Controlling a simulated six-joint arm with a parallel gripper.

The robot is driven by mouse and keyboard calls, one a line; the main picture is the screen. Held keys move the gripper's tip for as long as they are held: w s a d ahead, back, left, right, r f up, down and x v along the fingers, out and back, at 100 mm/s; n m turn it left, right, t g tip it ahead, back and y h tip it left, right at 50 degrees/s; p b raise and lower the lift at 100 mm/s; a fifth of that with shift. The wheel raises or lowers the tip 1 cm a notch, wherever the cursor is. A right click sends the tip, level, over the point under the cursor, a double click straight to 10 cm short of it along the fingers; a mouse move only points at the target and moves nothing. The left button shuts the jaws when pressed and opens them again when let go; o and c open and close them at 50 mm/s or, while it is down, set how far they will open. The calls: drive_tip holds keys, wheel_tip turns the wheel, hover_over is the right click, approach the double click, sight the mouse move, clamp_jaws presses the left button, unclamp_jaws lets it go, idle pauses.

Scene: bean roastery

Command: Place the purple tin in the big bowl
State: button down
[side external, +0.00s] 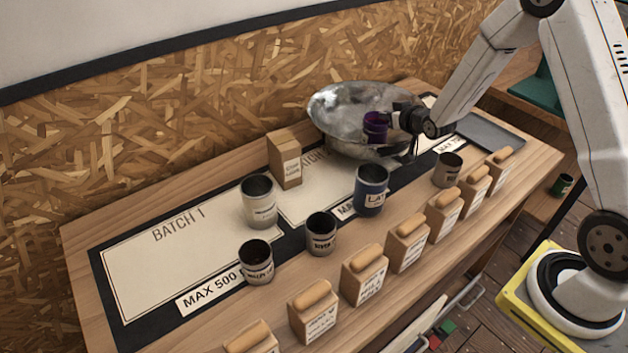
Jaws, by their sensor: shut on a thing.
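The purple tin (375,128) is held in my gripper (388,122), which is shut on it. The tin is roughly upright and shows against the front right part of the big bowl (345,100). The big bowl is a shiny metal bowl standing at the back of the table. From this one view I cannot tell whether the tin is above the bowl, inside its rim or just in front of it. The arm comes in from the right, and the fingertips are small and partly hidden by the tin and wrist.
A cardboard box (285,160) stands left of the bowl. A white tin (259,203), a blue tin (371,190) and several dark or brown tins stand in front. Wooden-handled blocks (365,275) line the front edge. A grey tray (490,134) lies right. The BATCH 1 area (160,265) is mostly clear.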

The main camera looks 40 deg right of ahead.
drive_tip(key=shift+f, duration=0.45)
drive_tip(key=c, duration=0.7)
unclamp_jaws()
drive_tip(key=shift+c, duration=0.2)
drive_tip(key=shift+r, duration=0.15)
drive_tip(key=shift+r, duration=0.45)
drive_tip(key=shift+s+r, duration=0.15)
drive_tip(key=shift+s, duration=0.1)
drive_tip(key=v, duration=1.1)
drive_tip(key=shift+s, duration=0.2)
drive_tip(key=shift+r, duration=0.1)
